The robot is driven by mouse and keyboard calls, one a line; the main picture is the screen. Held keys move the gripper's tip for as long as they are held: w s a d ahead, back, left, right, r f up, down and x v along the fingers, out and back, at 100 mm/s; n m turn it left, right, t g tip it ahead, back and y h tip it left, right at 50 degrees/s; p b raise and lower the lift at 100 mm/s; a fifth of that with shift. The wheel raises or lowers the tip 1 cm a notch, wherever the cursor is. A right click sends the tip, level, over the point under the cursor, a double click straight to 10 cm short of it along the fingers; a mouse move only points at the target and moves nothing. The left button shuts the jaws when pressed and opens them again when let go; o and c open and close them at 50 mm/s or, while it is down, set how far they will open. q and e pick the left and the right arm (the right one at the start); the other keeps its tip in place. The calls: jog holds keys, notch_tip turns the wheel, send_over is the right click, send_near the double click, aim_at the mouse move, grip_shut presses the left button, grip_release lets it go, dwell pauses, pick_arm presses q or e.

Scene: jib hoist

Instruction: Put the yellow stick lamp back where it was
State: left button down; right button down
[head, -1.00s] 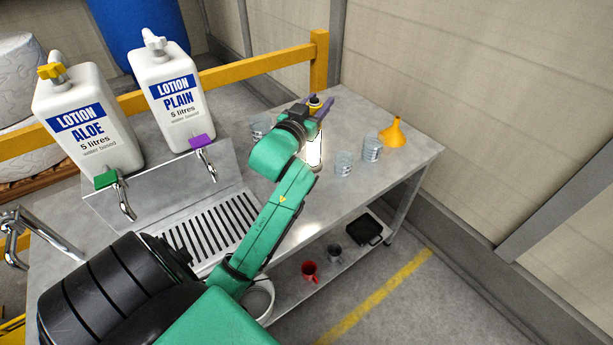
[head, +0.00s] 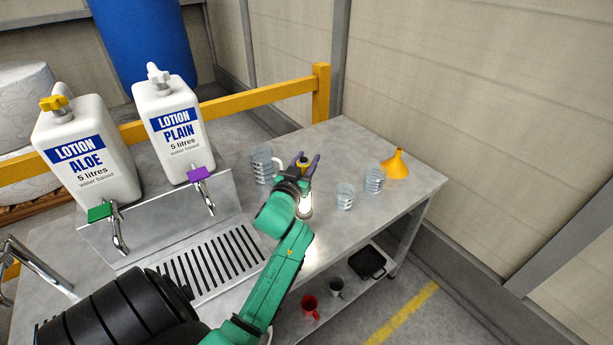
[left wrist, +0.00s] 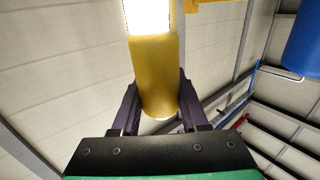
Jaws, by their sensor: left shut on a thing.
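The yellow stick lamp has a yellow body and a bright white glowing part (head: 306,206). My left gripper (head: 304,162) is shut on its yellow body (left wrist: 156,75), which shows between the two purple fingers in the left wrist view. In the head view the lamp is roughly upright over the far part of the metal table (head: 345,140), glowing part below the fingers. My wrist hides part of it. I cannot tell whether its lower end touches the table. My right gripper is not in view.
A clear measuring jug (head: 262,166) stands just left of the gripper. Two clear cups (head: 345,197) (head: 374,179) and an orange funnel (head: 396,166) stand to the right. Two lotion containers (head: 84,160) (head: 172,125) are at the left. The table behind the gripper is bare.

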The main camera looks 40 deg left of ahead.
pick_arm(q)
jog(key=shift+f, duration=2.4)
jog(key=shift+b, duration=0.3)
jog(key=c, duration=0.8)
grip_release()
jog(key=shift+f, duration=0.2)
jog(key=shift+c, duration=0.2)
jog(key=o, duration=0.4)
jog(key=shift+s, duration=0.1)
jog(key=shift+r, duration=0.1)
